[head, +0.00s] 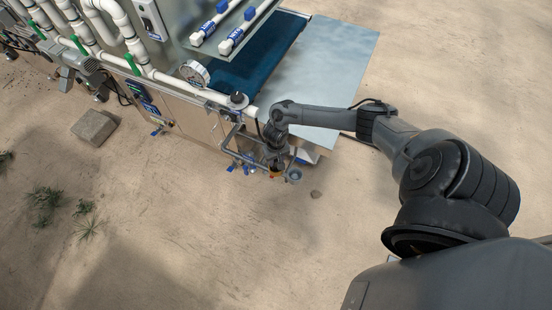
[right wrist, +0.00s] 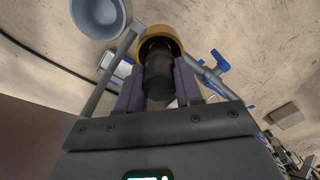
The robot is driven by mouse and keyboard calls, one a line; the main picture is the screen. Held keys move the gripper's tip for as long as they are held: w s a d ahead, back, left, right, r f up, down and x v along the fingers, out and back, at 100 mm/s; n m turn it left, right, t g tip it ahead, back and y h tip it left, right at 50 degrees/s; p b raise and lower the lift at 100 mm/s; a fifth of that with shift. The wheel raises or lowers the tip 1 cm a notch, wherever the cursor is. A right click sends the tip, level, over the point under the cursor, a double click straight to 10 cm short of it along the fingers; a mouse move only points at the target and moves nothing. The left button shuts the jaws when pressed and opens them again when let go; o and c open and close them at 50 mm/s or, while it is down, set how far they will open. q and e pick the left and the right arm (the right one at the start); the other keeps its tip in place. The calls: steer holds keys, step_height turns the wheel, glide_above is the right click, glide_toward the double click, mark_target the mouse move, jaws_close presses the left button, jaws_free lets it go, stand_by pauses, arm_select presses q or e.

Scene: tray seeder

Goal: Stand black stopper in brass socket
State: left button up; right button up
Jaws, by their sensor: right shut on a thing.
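My right gripper (right wrist: 158,82) is shut on the black stopper (right wrist: 158,78), which sits between its two purple fingers in the right wrist view. The brass socket (right wrist: 172,42) is a yellow ring just beyond the stopper's far end. The stopper's tip overlaps the dark opening of the ring; I cannot tell how deep it is in. In the head view the right gripper (head: 274,164) is small and points down at the machine's near side, with a bit of the brass socket (head: 275,174) below it. The stopper is hidden there. My left gripper is not in view.
A grey-blue funnel-like cup (right wrist: 97,15) is beside the socket, and also shows in the head view (head: 294,175). Metal pipes with blue valve handles (right wrist: 220,61) run close by. The seeder's flat metal table (head: 335,75) is behind. Sandy ground in front is mostly open.

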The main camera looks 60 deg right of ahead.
steer(key=shift+f, duration=0.1)
stand_by(0.3)
steer(key=shift+f+b, duration=0.3)
steer(key=shift+f, duration=0.25)
steer(key=o, duration=0.8)
steer(key=shift+c, duration=0.2)
step_height(320, 180, up, 2)
steer(key=p, duration=0.3)
steer(key=shift+r, duration=0.2)
step_height(320, 180, up, 5)
steer(key=p, duration=0.6)
steer(key=shift+f, duration=0.1)
step_height(320, 180, up, 4)
steer(key=p, duration=0.4)
steer(key=shift+f+p, duration=0.1)
steer(key=shift+p, duration=0.2)
